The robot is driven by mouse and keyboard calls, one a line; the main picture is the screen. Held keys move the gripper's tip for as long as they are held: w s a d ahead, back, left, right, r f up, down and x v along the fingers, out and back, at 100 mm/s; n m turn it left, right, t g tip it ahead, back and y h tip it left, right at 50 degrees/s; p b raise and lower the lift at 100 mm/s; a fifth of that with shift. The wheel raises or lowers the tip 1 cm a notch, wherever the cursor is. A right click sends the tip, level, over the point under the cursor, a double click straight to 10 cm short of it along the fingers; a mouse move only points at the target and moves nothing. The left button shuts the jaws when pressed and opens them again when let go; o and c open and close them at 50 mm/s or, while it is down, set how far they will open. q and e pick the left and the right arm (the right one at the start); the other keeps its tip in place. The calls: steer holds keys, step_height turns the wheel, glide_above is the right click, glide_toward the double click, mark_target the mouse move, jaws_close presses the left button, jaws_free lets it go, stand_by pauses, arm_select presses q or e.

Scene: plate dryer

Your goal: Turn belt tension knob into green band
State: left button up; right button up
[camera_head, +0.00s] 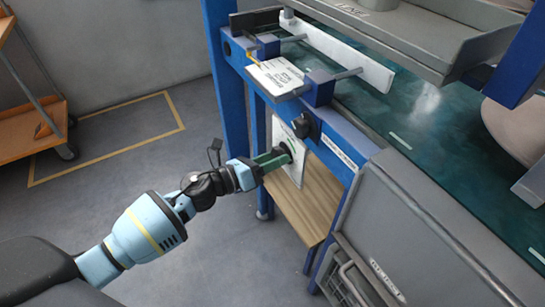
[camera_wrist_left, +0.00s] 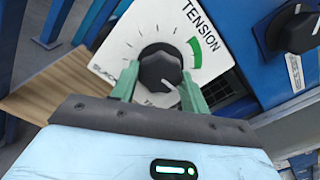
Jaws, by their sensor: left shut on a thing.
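The belt tension knob (camera_wrist_left: 158,68) is black and round, on a white dial plate (camera_wrist_left: 118,48) marked TENSION, with SLACK at its left. The green band (camera_wrist_left: 194,50) is a short arc at the plate's upper right, clear of the knob. A small pale mark shows on the knob's lower right; I cannot tell for sure that it is the pointer. My left gripper (camera_wrist_left: 157,88) has its green fingers on either side of the knob, shut on it. In the head view the left gripper (camera_head: 280,157) reaches the plate (camera_head: 279,129) from the left. My right gripper is not in view.
A second black knob (camera_head: 305,125) sits on the blue frame just above and right of the plate; it shows in the wrist view too (camera_wrist_left: 292,31). A grey box (camera_head: 430,230) stands at the right. Open floor lies at the left, beside an orange cart (camera_head: 35,130).

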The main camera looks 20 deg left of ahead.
arm_select(q)
steer(key=shift+r+n+p, duration=0.1)
steer(key=shift+n+p, duration=3)
steer(key=shift+n, duration=3)
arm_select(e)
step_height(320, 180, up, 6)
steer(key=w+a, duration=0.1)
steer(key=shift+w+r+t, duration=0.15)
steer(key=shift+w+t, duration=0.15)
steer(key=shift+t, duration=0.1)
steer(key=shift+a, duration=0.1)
arm_select(q)
steer(key=o, duration=1)
steer(key=shift+s, duration=0.1)
